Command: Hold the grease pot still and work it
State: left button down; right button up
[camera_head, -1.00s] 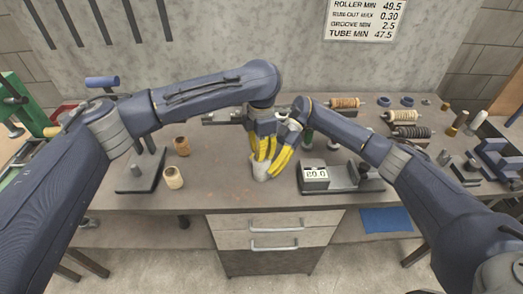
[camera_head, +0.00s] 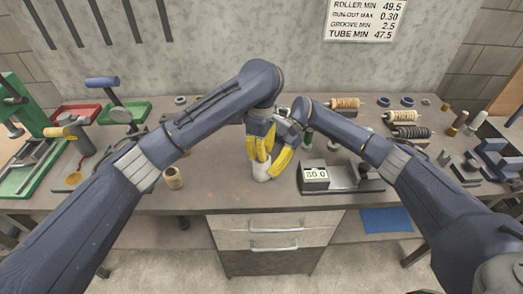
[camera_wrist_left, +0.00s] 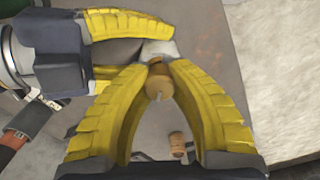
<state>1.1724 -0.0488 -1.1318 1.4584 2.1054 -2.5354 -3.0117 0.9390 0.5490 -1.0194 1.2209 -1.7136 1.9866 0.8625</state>
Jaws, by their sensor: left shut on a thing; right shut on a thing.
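The grease pot (camera_head: 261,172) is a small whitish pot on the bench near the front edge, at the middle of the head view. Its pale rim (camera_wrist_left: 158,48) shows at the fingertips in the left wrist view. My left gripper (camera_head: 261,158) reaches down over the pot, its yellow fingers shut on a tan handle (camera_wrist_left: 158,86) seen nearly end-on. The handle's lower end is hidden by the fingertips. My right gripper (camera_head: 277,168) comes from the right with its yellow fingers shut at the pot's side. One of its fingers also shows in the wrist view.
A tan spool (camera_head: 173,178) stands left of the pot. Rollers (camera_head: 410,132) lie at the back right. A green frame (camera_head: 35,165) and trays (camera_head: 78,115) are at the left. The bench's front edge is close.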

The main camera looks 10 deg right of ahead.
pick_arm(q)
jog(key=shift+m, duration=0.7)
jog(key=shift+w+m, duration=0.15)
jog(key=shift+m, duration=0.25)
jog(key=shift+a, duration=0.1)
jog(key=c, duration=1.1)
grip_release()
jog(key=shift+o, duration=0.2)
jog(key=shift+r, duration=0.1)
notch_tip(320, 180, up, 12)
